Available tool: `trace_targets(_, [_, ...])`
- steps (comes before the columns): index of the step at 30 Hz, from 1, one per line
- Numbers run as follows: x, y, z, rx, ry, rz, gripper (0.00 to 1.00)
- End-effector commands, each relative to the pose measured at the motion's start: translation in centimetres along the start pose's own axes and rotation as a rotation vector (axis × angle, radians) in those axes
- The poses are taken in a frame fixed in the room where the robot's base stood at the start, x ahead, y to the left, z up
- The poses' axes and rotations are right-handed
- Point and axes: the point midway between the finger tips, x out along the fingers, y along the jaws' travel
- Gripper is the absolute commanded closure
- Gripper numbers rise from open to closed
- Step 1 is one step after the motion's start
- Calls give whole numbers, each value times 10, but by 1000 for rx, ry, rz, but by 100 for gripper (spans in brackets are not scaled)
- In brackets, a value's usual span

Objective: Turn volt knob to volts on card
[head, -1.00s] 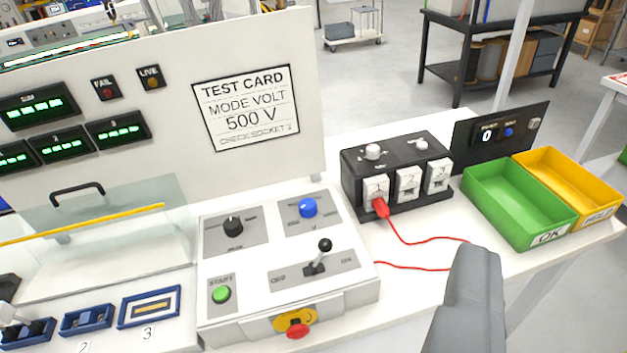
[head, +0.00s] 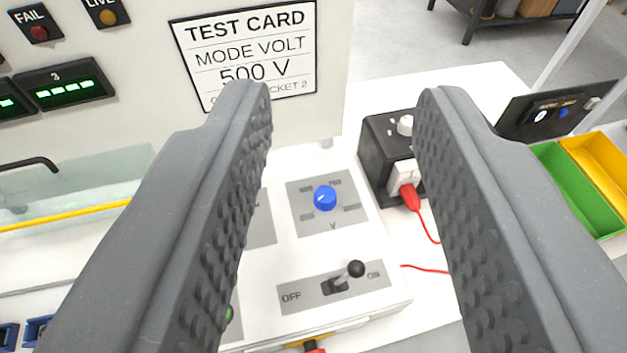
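The blue volt knob (head: 325,198) sits on a grey plate marked V on the white control box (head: 290,255). Its pointer mark seems to face left; the small scale labels around it are hard to read. The test card (head: 246,55) on the upright panel reads MODE VOLT, 500 V, with its last line partly hidden by a finger. My gripper (head: 345,95) is open and empty. Its two fingers frame the knob from the camera's side, and neither appears to touch it.
A black-knobbed lever (head: 350,272) stands on the OFF/ON plate below the knob. A black socket box (head: 375,150) with a red plug (head: 410,197) and cable is to the right, partly behind a finger. Green (head: 575,190) and yellow (head: 605,165) bins lie at far right.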

Motion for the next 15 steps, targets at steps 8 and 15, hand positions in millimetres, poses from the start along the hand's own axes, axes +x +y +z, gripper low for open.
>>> trace_targets(8, [9,0,-3,-15,-23,-3,41])
trace_targets(15, [68,-13,-4,-108,-181,-26,41])
